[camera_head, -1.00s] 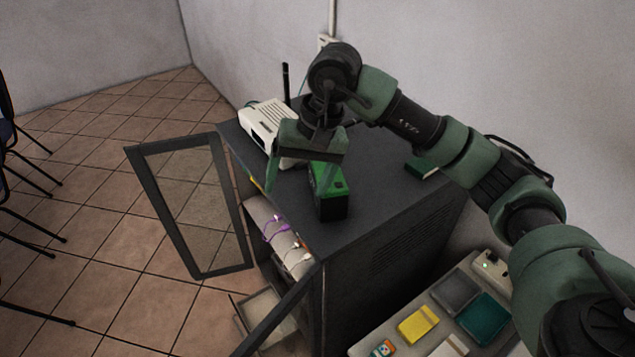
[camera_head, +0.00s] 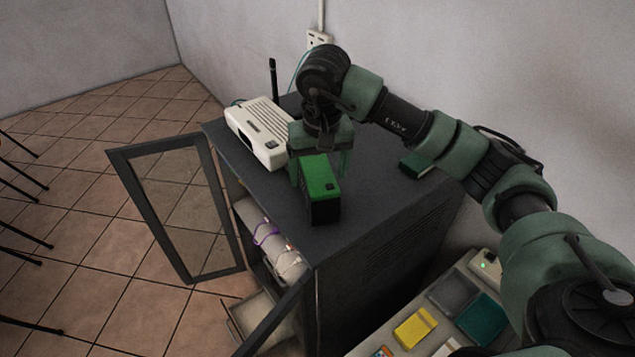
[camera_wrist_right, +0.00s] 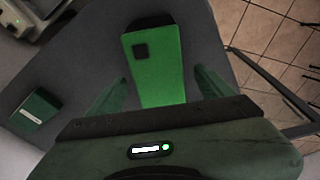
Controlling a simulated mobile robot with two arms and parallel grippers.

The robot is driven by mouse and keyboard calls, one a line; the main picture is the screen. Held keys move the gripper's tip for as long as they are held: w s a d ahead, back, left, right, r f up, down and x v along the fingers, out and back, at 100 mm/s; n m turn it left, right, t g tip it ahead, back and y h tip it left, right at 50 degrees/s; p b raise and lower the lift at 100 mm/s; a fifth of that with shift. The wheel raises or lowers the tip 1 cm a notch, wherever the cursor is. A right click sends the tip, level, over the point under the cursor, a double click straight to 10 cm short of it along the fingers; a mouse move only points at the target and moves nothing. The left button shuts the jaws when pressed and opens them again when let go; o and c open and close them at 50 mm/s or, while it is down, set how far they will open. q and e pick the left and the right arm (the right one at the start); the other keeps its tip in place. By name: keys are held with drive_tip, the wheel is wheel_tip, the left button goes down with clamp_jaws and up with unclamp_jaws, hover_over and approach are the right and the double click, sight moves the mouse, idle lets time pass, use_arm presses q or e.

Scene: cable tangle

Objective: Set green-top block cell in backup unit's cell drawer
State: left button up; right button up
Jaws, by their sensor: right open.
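The green-top block cell (camera_head: 322,190) stands upright on the dark cabinet top, near its front edge. It has black sides and a small dark square on its green top. In the right wrist view the cell (camera_wrist_right: 155,65) lies between the two open fingers (camera_wrist_right: 160,78), with visible gaps on both sides. A pale, open drawer-like tray (camera_head: 255,312) shows low at the cabinet front, partly hidden by a door. I cannot tell if it belongs to the backup unit. My left gripper is not in view.
A white router (camera_head: 258,132) with an antenna stands left of the gripper. A small dark green block (camera_head: 416,164) lies at the back right. Two framed cabinet doors (camera_head: 125,175) stand open. A side table with a yellow box (camera_head: 414,328) is at lower right.

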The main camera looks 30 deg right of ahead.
drive_tip(key=f, duration=0.1)
drive_tip(key=f+p, duration=0.1)
drive_tip(key=f, duration=0.1)
drive_tip(key=w+f, duration=0.1)
drive_tip(key=shift+w+d+f, duration=0.1)
drive_tip(key=shift+d+f, duration=0.15)
drive_tip(key=shift+f, duration=0.05)
drive_tip(key=shift+c, duration=0.3)
clamp_jaws()
drive_tip(key=shift+w+r, duration=0.2)
